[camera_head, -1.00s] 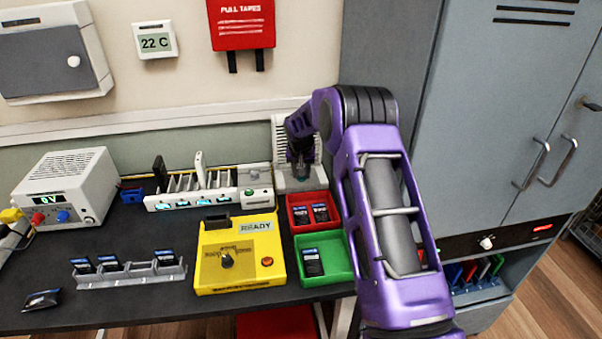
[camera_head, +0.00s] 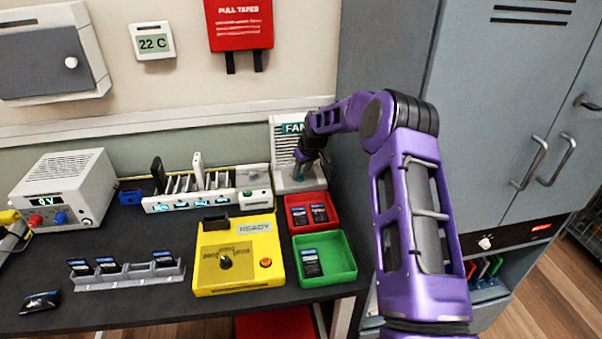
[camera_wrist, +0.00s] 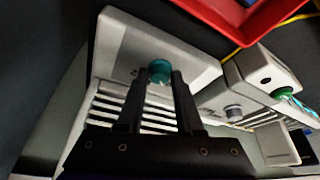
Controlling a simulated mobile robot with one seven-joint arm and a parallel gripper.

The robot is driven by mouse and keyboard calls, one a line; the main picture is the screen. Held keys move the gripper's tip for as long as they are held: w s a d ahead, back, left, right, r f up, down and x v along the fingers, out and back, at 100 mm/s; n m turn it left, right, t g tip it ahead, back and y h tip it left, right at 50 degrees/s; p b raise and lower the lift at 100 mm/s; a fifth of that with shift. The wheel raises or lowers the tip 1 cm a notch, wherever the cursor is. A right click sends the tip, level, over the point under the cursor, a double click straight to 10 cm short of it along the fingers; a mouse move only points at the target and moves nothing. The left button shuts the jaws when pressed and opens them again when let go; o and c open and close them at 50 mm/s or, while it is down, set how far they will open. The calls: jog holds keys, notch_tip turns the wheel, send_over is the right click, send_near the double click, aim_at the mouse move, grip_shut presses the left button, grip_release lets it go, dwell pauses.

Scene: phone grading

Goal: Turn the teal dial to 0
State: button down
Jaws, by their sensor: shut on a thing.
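The teal dial (camera_wrist: 159,72) is a small round knob on the white base of the fan unit (camera_wrist: 125,45) in the wrist view. My gripper (camera_wrist: 161,80) is shut on it, with one black finger on each side. In the head view my gripper (camera_head: 301,166) reaches down to the base of the fan unit (camera_head: 285,184), which has a "FAN" label above. The dial is too small and covered there to make out. I cannot read its setting or marks.
A red bin (camera_head: 333,212) and a green bin (camera_head: 340,262) stand just in front of the fan unit. The white rack with the green button (camera_head: 257,198) is close to its left. A yellow tester (camera_head: 210,285) reading READY sits front left. A grey cabinet stands to the right.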

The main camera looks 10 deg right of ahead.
dwell(0.4)
jog(key=c, duration=0.6)
grip_release()
jog(key=shift+o, duration=0.2)
jog(key=v, duration=1.7)
jog(key=shift+s+r, duration=0.15)
